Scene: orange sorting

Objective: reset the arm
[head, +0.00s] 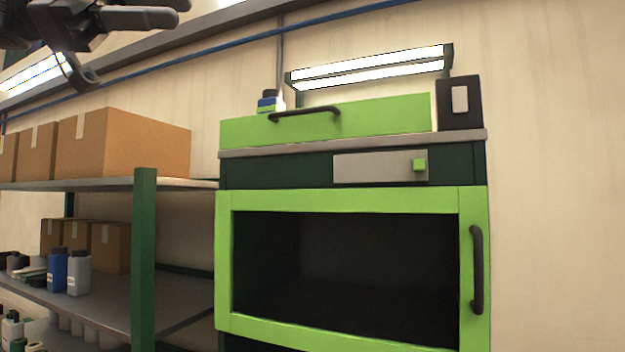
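My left gripper (168,11) is dark grey and shows at the top left corner, cut off by the picture's edge. Its finger parts point right, high in front of the wall and above the shelf. Nothing is seen held in it, but the angle does not show how far apart the fingers are. My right gripper and arm are not in view. No orange is in view.
A green cabinet (345,199) with a dark window and a black handle (477,270) stands at the centre. A metal shelf (110,310) at left holds cardboard boxes (122,143) and several bottles (57,268). A lamp (370,68) hangs above the cabinet. The right wall is bare.

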